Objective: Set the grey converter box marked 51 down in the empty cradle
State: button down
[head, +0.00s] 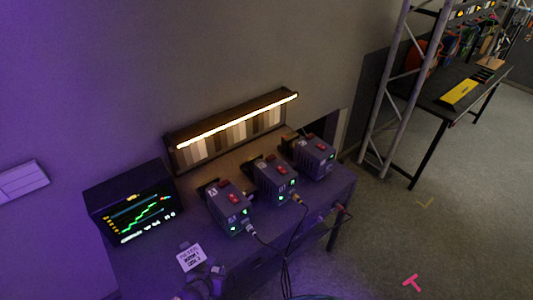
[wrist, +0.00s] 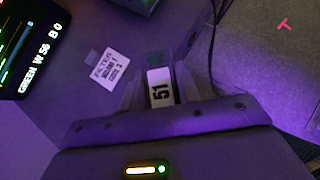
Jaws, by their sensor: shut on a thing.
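The grey converter box (wrist: 160,87) shows a white label marked 51 in the wrist view. It sits between the two fingers of my gripper (wrist: 158,92), which is shut on it. Most of the box is hidden by the gripper. In the head view, a small dark shape at the bottom edge (head: 216,278), beside a white card, seems to be my gripper with the box, but it is too small to be sure. I cannot make out an empty cradle in either view.
Three dark boxes with red switches (head: 228,205) (head: 273,180) (head: 314,157) stand in a row on the dark table, with cables at their fronts. A lit screen (head: 135,204) stands left. A white card (head: 191,257) lies on the tabletop. A truss (head: 400,90) rises at right.

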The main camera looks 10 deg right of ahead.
jog(key=w+d+f+n+y+b, duration=0.1)
jog(key=w+d+f+b, duration=0.1)
jog(key=d+f, duration=0.3)
jog(key=w+d+f+n+y+b, duration=0.1)
jog(key=d+f+b, duration=0.3)
jog(key=d, duration=0.7)
jog(key=w+d+f+n+y+b, duration=0.1)
jog(key=w+d+f+n+b, duration=0.1)
jog(key=d+f, duration=0.4)
jog(key=w+d+b, duration=0.1)
jog(key=d+b, duration=0.1)
jog(key=d, duration=0.1)
jog(key=shift+w+f+t, duration=0.25)
jog(key=shift+t, duration=0.05)
jog(key=shift+a, duration=0.1)
